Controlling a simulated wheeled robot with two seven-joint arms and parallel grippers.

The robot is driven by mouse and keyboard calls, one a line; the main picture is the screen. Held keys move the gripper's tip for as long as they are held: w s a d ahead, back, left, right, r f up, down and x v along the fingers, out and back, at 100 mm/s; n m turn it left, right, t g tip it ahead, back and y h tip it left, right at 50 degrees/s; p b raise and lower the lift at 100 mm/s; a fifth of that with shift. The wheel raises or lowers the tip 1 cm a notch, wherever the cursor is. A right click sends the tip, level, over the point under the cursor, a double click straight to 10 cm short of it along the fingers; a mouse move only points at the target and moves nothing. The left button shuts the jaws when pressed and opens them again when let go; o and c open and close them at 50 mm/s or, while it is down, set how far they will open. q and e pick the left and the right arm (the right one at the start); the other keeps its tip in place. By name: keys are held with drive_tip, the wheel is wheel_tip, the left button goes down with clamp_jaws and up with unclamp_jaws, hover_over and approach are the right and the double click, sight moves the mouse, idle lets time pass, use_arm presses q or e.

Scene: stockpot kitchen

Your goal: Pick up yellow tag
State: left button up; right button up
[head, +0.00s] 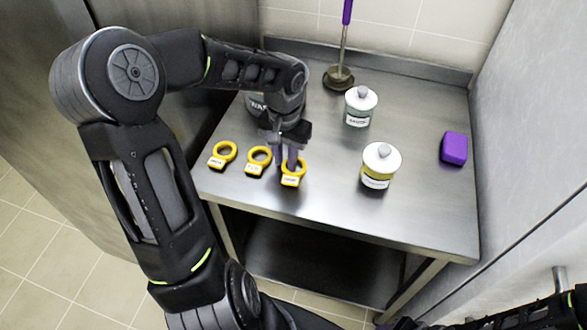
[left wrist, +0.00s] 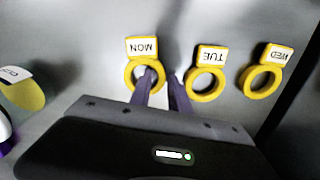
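Three yellow ring tags with white labels lie in a row on the steel table (head: 320,215). In the left wrist view their labels read MON (left wrist: 130,72), TUE (left wrist: 190,84) and WED (left wrist: 246,78). In the head view the MON tag (head: 290,182) is rightmost, then TUE (head: 256,168) and WED (head: 217,162) to its left. My left gripper (head: 290,163) is down at the MON tag. In the left wrist view its purple fingers (left wrist: 163,88) are apart, one at the ring's opening and one outside it, towards TUE. My right gripper is not visible.
Two white-lidded jars (head: 377,178) (head: 358,118) stand right of the tags. Another jar (head: 254,103) is partly hidden behind my left gripper. A purple block (head: 454,149) lies at the right edge. A purple-handled tool (head: 340,78) stands at the back. Walls close the table's back and right.

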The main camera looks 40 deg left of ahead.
sight(286, 162)
use_arm(q)
clamp_jaws()
idle(0.4)
wheel_tip(286, 162, up, 10)
drive_tip(key=shift+b, duration=0.3)
idle(0.6)
